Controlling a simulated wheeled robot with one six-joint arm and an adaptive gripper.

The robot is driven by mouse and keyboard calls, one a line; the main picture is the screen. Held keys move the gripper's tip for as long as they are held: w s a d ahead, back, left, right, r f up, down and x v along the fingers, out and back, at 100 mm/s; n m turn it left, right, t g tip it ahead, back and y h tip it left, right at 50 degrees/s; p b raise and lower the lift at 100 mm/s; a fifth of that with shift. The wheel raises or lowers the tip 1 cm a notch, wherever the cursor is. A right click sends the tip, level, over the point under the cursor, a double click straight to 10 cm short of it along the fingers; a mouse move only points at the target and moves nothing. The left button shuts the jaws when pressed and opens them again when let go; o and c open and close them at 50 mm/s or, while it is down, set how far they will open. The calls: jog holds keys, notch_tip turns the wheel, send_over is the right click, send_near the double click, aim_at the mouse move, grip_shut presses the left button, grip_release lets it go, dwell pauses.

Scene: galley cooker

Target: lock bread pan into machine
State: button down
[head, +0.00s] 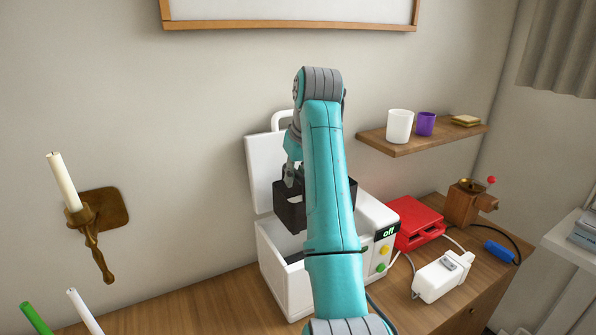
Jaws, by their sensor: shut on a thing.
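The white bread machine (285,271) stands on the wooden counter with its lid (265,160) raised against the wall. Its small display reads "off". The dark bread pan (291,213) is over the machine's open chamber, its lower edge near the opening. My gripper (291,184) is shut on the pan at its upper left part. My teal arm crosses in front and hides the middle of the pan and part of the machine. I cannot tell whether the pan touches the chamber.
A red box (418,222), a white appliance (442,276) with cables and a wooden grinder (464,202) stand right of the machine. A shelf (397,149) with a white cup (399,126) and purple cup (426,123) is above. A candle sconce (106,208) is at left.

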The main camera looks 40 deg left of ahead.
aim_at(296, 219)
notch_tip(296, 219, down, 13)
jog(key=shift+r, duration=0.2)
dwell(0.3)
notch_tip(296, 219, down, 7)
jog(key=shift+f, duration=0.15)
dwell(3.7)
jog(key=shift+c, duration=1.9)
grip_release()
jog(key=shift+s+f, duration=0.1)
jog(key=shift+f, duration=0.05)
jog(key=shift+v, duration=5.05)
